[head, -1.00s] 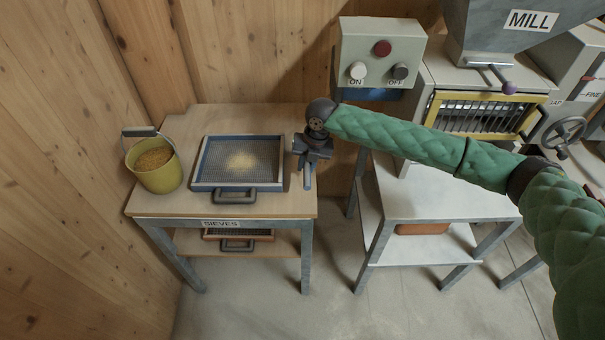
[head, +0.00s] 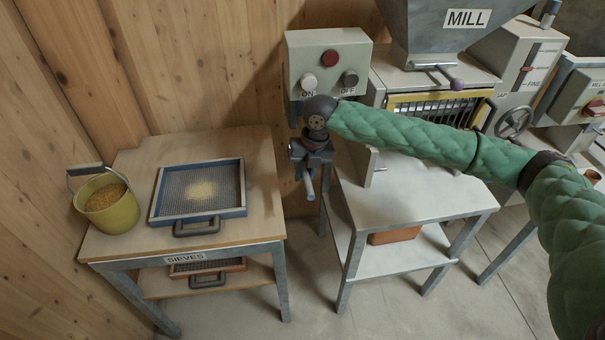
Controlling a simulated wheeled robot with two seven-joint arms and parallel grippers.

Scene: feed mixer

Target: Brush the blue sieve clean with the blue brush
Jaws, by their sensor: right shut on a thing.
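The blue sieve (head: 243,190) lies flat on the wooden table, its dark handle toward the front edge. A patch of yellowish meal sits in the middle of its mesh. My right gripper (head: 311,163) is shut on the blue brush (head: 309,187), of which a blue-grey part hangs below the jaws. The gripper is to the right of the sieve, above the gap between the wooden table and the pale mill table, apart from the sieve. The brush's bristles cannot be made out. My left gripper is not in view.
A yellow bucket (head: 112,212) of grain stands left of the sieve on the wooden table (head: 255,215). An orange-framed sieve (head: 236,264) lies on the shelf below.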

